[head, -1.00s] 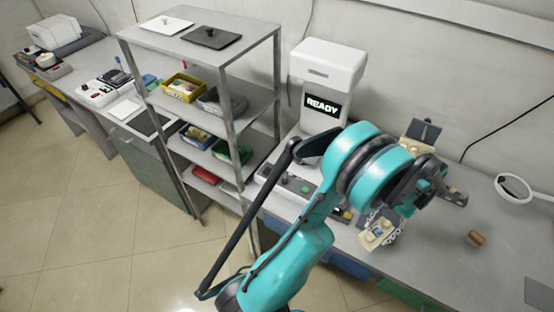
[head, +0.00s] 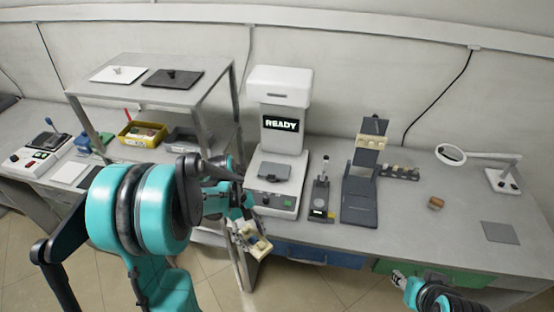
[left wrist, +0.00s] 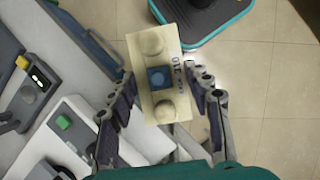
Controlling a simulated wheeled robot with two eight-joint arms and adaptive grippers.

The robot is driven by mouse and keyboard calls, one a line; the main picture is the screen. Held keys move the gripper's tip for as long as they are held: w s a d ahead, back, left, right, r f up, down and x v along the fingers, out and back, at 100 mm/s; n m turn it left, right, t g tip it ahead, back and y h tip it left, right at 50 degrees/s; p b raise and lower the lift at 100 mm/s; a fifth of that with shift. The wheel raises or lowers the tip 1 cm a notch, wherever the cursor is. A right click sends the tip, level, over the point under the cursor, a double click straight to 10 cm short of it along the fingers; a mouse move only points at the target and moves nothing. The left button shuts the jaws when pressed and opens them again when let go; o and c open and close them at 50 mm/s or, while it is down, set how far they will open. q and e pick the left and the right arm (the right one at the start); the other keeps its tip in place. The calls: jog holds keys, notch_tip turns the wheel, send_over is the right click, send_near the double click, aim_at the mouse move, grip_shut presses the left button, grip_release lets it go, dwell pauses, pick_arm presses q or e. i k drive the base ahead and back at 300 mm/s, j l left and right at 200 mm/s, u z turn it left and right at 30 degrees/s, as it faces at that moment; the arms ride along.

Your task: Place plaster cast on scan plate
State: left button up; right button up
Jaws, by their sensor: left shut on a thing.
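The plaster cast (head: 259,247) is a cream block with two round bumps, a blue square between them and dark lettering; it also shows large in the left wrist view (left wrist: 168,105). My left gripper (head: 243,232) is shut on it, with one finger along each long side in the left wrist view. It holds the cast tilted, off the bench's front edge, in front of the scanner. The scanner (head: 287,90) is white and its screen reads READY. A dark grey plate (head: 268,172) on its base looks empty. My right gripper (head: 399,279) is partly cut off at lower right.
A metal shelf rack (head: 140,93) stands left of the scanner. A brown piece (head: 436,203) and a magnifier lamp (head: 450,154) lie farther right.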

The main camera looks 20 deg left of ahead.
aim_at(275, 169)
jog(key=i+j+z, duration=0.1)
jog(key=i+j, duration=0.15)
jog(key=i, duration=0.25)
jog(key=i+j, duration=0.3)
jog(key=i, duration=0.2)
jog(key=z, duration=0.05)
